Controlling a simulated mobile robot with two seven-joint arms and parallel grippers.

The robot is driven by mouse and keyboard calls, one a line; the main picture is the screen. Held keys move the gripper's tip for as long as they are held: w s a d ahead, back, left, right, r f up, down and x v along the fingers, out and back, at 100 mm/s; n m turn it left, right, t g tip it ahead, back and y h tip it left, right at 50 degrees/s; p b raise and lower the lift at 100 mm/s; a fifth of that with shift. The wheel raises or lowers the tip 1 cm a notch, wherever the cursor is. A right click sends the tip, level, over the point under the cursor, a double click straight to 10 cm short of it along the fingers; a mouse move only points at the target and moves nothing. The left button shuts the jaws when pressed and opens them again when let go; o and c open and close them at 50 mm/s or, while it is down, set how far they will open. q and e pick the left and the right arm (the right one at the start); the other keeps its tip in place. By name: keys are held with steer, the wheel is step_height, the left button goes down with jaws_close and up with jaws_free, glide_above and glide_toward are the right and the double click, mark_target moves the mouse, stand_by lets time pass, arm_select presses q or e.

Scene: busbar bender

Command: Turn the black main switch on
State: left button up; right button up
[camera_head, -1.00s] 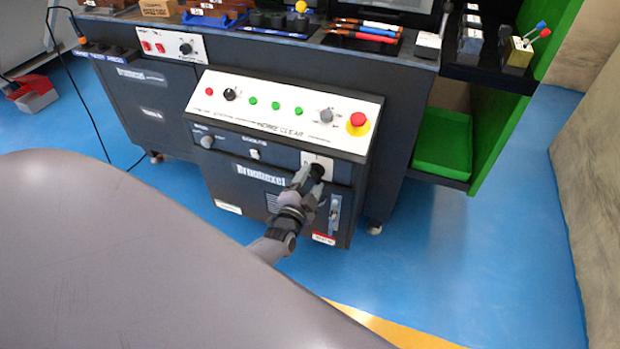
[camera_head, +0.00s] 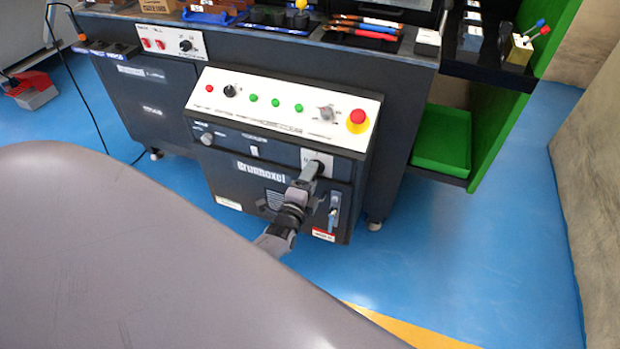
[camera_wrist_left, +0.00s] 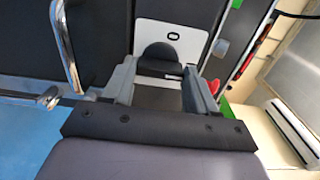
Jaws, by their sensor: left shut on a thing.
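The black main switch (camera_wrist_left: 160,56) sits on a white plate (camera_wrist_left: 172,36) in the left wrist view, between the two grey fingers of my left gripper (camera_wrist_left: 158,80). The fingers are shut on it, one on each side. In the head view my left gripper (camera_head: 315,170) reaches the white plate (camera_head: 324,158) on the right part of the dark machine front, below the sloped control panel. There the gripper mostly hides the switch. I cannot read the switch's position. My right gripper is not in view.
The sloped white panel (camera_head: 285,108) above carries small buttons, knobs and a red emergency stop (camera_head: 357,117) on yellow. A metal handle (camera_head: 333,212) is just right of my wrist. A green tray (camera_head: 441,140) stands at right; blue floor there is clear.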

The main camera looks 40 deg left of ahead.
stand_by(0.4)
arm_select(q)
steer(key=o, duration=1.1)
steer(key=shift+c, duration=0.2)
steer(key=shift+s, duration=0.1)
steer(key=p+v, duration=0.2)
steer(key=v, duration=0.5)
steer(key=shift+p, duration=0.3)
